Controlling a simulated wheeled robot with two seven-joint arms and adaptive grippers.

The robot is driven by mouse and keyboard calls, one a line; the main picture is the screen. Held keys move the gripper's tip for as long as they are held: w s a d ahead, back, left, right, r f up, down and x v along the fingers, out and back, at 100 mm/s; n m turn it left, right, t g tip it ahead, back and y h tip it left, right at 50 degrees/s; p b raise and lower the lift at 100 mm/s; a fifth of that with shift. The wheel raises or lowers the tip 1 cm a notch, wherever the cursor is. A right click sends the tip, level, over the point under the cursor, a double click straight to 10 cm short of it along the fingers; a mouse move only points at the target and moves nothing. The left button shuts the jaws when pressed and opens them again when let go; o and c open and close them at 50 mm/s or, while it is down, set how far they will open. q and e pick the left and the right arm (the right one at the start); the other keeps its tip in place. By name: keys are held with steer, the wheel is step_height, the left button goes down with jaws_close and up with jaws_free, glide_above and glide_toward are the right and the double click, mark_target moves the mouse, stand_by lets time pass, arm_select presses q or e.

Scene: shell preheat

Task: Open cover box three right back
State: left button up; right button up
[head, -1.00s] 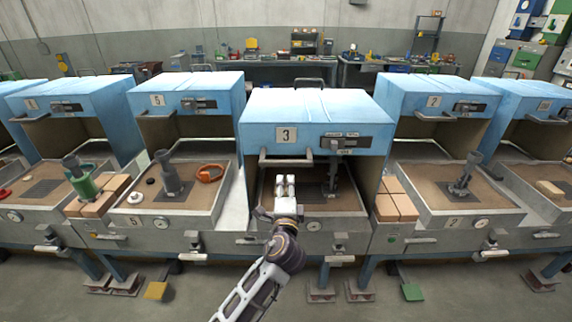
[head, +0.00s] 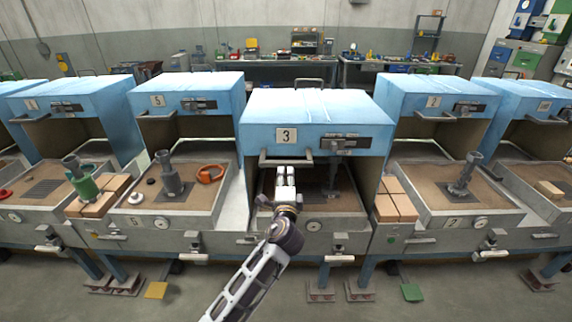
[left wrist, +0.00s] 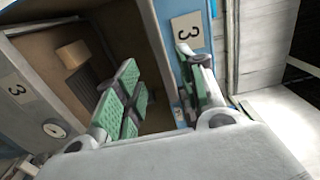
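Box three is the middle blue box. Its blue cover (head: 316,110) bears a "3" plate, and its front opening shows the sand bed inside. A grey handle bar (head: 285,160) runs along the front lower left edge of the cover. My left gripper (head: 285,176) is upright just below and in front of this bar. In the left wrist view its green-padded fingers (left wrist: 160,90) are spread, with the cover's edge and "3" plate (left wrist: 187,33) beyond them. I see nothing held between them. Contact with the bar cannot be told. My right gripper is not in view.
Similar boxes stand on both sides, including box five (head: 187,95) at left and another box (head: 440,95) at right. Bricks (head: 396,203) lie on the ledge right of box three. A latch (head: 345,143) sits on the cover's front.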

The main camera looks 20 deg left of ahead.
mark_target(286, 165)
arm_select(q)
steer(key=x, duration=0.3)
steer(key=shift+w+a, duration=0.15)
steer(key=shift+w, duration=0.15)
steer(key=shift+p+x, duration=0.3)
steer(key=shift+x, duration=1.3)
steer(key=shift+w, duration=0.35)
steer(key=shift+w+a, duration=0.25)
steer(key=shift+w, duration=0.35)
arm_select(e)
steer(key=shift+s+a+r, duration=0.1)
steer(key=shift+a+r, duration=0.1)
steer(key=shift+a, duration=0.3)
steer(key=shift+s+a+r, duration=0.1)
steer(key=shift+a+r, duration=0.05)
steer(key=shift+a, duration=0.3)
arm_select(q)
steer(key=shift+f, duration=0.1)
steer(key=c, duration=0.9)
jaws_close()
steer(key=shift+w, duration=0.2)
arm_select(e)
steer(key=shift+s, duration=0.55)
